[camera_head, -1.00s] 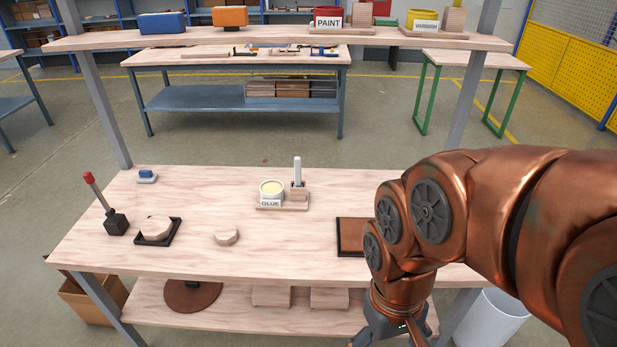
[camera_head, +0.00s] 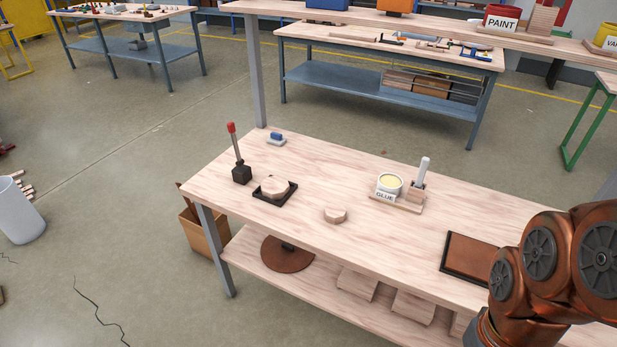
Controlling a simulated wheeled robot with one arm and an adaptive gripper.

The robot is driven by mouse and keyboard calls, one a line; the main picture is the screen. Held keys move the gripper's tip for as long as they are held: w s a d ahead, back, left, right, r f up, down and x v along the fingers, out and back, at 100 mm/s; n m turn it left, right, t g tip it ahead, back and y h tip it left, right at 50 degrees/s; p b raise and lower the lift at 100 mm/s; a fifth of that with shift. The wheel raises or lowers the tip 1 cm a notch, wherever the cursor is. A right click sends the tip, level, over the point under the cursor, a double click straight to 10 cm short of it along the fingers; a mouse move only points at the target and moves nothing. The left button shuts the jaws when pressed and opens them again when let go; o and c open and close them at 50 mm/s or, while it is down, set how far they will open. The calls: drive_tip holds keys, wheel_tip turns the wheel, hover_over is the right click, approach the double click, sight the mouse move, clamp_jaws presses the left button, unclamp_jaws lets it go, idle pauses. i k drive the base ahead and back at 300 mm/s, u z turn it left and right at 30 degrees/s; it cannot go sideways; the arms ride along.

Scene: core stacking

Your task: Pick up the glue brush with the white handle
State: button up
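The glue brush with the white handle (camera_head: 423,170) stands upright in a small wooden holder (camera_head: 416,192) on the workbench. The holder sits on a wooden base beside the glue pot (camera_head: 389,184), which has a "GLUE" label and pale yellow contents. My copper arm shows at the lower right of the head view, right of and nearer than the brush. My gripper is outside the picture.
The workbench top (camera_head: 340,175) also bears a red-handled tool in a black block (camera_head: 240,168), a wooden disc in a black tray (camera_head: 287,198), a wooden piece (camera_head: 334,216), a blue-topped block (camera_head: 276,139) and a brown tray (camera_head: 470,256). A shelf (camera_head: 420,24) runs above the back.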

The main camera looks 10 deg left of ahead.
sight(422, 172)
drive_tip(key=z, duration=0.3)
drive_tip(key=k, duration=0.35)
drive_tip(key=u, duration=1.25)
drive_tip(key=i, duration=1.15)
drive_tip(key=z, duration=0.25)
